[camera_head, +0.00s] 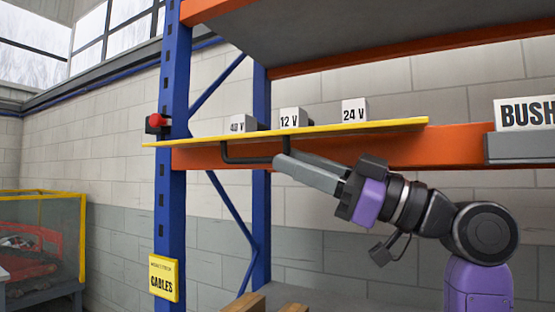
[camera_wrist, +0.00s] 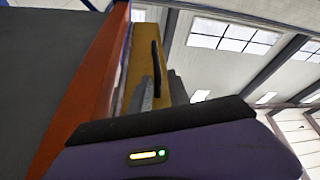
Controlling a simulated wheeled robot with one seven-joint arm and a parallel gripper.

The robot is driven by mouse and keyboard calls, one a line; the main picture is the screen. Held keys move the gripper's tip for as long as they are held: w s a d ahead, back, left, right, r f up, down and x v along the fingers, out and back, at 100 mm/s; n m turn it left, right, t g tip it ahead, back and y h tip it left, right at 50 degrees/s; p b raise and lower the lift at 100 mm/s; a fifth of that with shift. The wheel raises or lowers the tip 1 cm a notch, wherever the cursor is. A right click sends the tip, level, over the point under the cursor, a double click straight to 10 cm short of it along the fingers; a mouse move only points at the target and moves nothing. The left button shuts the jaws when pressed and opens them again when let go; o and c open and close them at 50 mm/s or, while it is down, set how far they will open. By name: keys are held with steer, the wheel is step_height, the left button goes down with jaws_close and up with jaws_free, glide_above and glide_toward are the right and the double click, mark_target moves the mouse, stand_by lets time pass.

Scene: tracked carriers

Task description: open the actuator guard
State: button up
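A yellow panel (camera_head: 330,130), seen nearly edge-on, juts out at the orange beam and looks like the guard. Its black bar handle (camera_head: 248,161) hangs under it. In the wrist view the yellow panel (camera_wrist: 133,62) stands beyond my fingers, with the black handle (camera_wrist: 155,65) rising between them. My gripper (camera_head: 280,161) is at the right end of the handle, and it shows in the wrist view (camera_wrist: 161,90). The two grey fingers lie close on both sides of the handle and look shut on it. The exact contact is hard to see. Whatever lies behind the panel is hidden.
Small boxes marked 12 V (camera_head: 290,118) and 24 V (camera_head: 354,110), plus another, show above the panel. A red knob (camera_head: 155,120) sits on the blue post (camera_head: 172,205). A CABLES sign (camera_head: 163,278) hangs lower. A BUSH-lettered box (camera_head: 527,113) is at right.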

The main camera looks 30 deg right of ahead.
steer(key=shift+s+d+f, duration=0.15)
steer(key=shift+d, duration=0.05)
steer(key=b+v, duration=0.3)
steer(key=v, duration=0.5)
steer(key=shift+d, duration=0.65)
stand_by(0.4)
stand_by(0.5)
